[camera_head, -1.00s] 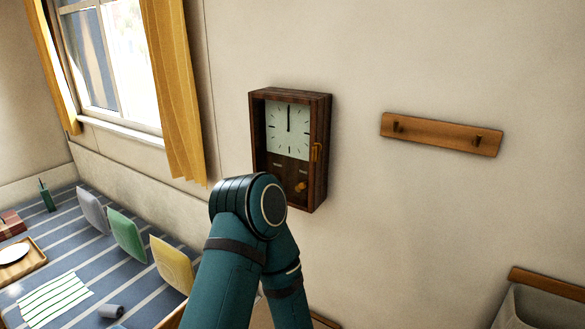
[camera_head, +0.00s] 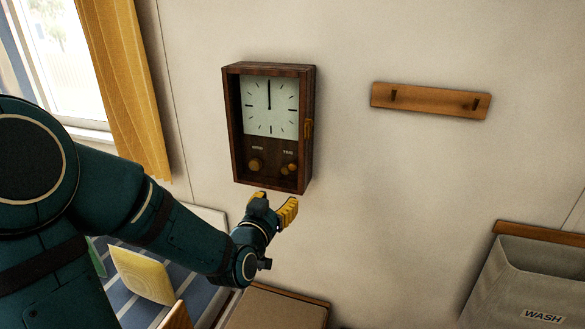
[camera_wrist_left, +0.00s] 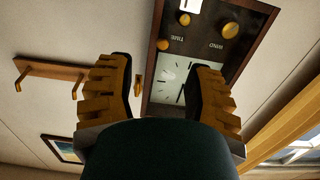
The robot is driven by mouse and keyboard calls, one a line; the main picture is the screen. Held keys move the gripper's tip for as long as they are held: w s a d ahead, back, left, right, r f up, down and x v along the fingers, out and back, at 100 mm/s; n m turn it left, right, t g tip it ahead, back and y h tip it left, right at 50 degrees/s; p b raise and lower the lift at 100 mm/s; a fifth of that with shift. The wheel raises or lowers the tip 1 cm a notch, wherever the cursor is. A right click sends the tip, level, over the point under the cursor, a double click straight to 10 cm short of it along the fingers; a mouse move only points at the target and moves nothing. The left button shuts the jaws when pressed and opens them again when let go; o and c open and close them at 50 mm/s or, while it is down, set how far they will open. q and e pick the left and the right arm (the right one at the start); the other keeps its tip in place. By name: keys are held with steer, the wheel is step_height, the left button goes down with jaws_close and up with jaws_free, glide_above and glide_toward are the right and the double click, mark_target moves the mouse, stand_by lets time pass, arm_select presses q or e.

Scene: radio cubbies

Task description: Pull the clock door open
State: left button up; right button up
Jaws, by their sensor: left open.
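The wall clock (camera_head: 268,157) is a dark wooden box with a white dial and small brass knobs under it. Its front door looks closed, and a small brass handle (camera_head: 309,128) sits on the right edge. My left gripper (camera_head: 276,206) is open and empty, just below the clock's lower edge in the head view. In the left wrist view the open fingers (camera_wrist_left: 158,88) frame the clock face (camera_wrist_left: 168,84), which appears upside down, with the handle (camera_wrist_left: 138,85) between them and apart from both. My right gripper is not in view.
A wooden peg rail (camera_head: 430,101) hangs right of the clock. A grey bin marked WASH (camera_head: 530,275) stands lower right. A yellow curtain (camera_head: 135,100) and window are at the left.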

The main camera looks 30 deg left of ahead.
mark_target(292, 168)
arm_select(q)
steer(key=shift+t, duration=0.3)
steer(key=x, duration=0.4)
steer(key=r+x, duration=0.1)
steer(key=x, duration=0.4)
steer(key=a+x, duration=0.1)
steer(key=x, duration=0.3)
steer(key=shift+w+a+r, duration=0.1)
steer(key=shift+w+r, duration=0.1)
steer(key=shift+r, duration=0.1)
jaws_close()
